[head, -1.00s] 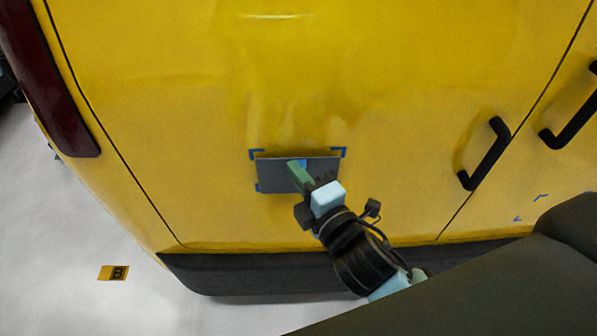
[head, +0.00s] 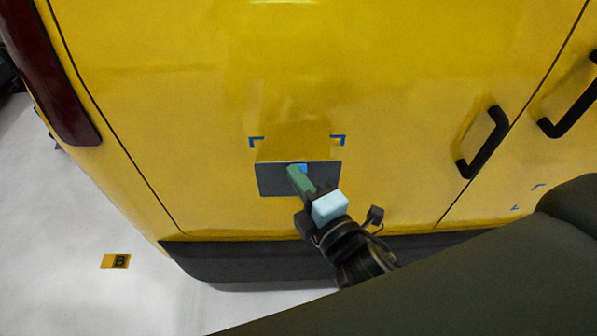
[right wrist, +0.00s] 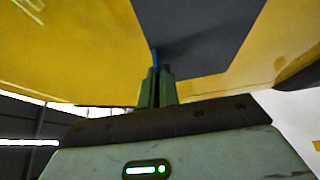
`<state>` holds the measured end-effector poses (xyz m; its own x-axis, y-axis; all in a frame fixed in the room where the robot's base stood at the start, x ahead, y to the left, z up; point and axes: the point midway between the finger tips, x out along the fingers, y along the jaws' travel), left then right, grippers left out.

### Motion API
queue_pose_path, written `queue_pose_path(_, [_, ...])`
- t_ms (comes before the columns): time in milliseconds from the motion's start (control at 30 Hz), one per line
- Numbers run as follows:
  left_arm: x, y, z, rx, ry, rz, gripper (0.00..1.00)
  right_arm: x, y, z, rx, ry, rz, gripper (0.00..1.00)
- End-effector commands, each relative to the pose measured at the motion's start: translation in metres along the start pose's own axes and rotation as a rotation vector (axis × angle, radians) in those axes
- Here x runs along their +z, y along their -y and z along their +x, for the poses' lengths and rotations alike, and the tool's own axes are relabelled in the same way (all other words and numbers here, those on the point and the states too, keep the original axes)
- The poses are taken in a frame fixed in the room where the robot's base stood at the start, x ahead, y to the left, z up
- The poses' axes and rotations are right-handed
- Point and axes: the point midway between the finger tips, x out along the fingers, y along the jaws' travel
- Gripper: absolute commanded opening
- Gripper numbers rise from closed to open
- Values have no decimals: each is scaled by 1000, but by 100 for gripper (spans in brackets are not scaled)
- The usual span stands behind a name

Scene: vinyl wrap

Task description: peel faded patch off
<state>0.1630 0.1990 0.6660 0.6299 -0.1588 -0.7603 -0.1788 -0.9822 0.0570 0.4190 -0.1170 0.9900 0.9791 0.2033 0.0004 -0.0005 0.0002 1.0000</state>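The patch (head: 272,180) shows as a dark grey rectangle in front of the yellow van door, below two blue corner marks (head: 256,140). Its upper edge sits lower than these marks, and a slightly different yellow area shows between. A small blue tab (head: 302,168) is at its upper middle. My right gripper (head: 297,174) has its green fingers closed together at the blue tab. In the right wrist view the fingers (right wrist: 157,80) are shut with a blue sliver at their tips, against the grey patch (right wrist: 195,35). The lower corner marks are hidden. My left gripper is not in view.
The yellow van door (head: 180,120) has a black handle (head: 484,142) to the right, with another beyond a seam. A dark bumper (head: 240,262) runs below. A label marked B (head: 116,261) lies on the pale floor. Other blue marks (head: 530,196) show at right.

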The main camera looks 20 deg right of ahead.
Motion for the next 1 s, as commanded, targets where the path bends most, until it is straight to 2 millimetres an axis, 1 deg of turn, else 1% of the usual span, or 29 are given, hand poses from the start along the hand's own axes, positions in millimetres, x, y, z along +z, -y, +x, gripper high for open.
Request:
queue_pose_path(667, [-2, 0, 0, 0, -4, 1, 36, -14, 0, -25, 1, 0, 1, 0])
queue_pose_path(1000, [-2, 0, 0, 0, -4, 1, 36, -15, 0, -27, 1, 0, 0, 0])
